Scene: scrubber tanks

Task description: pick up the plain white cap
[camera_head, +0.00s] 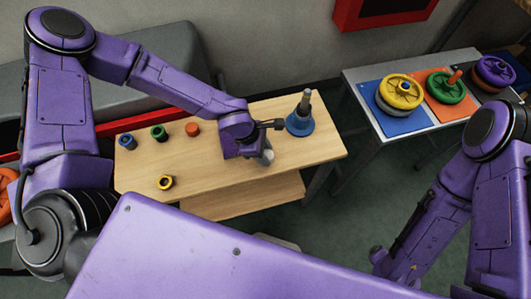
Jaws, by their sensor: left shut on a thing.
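The plain white cap (268,156) is a small pale shape at the fingertips of my left gripper (266,153), over the right half of the wooden table. My left gripper points down and is shut on the cap. The gripper hides part of the cap, and I cannot tell whether the cap still touches the table.
A side table (372,75) holds coloured wheels on mats.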

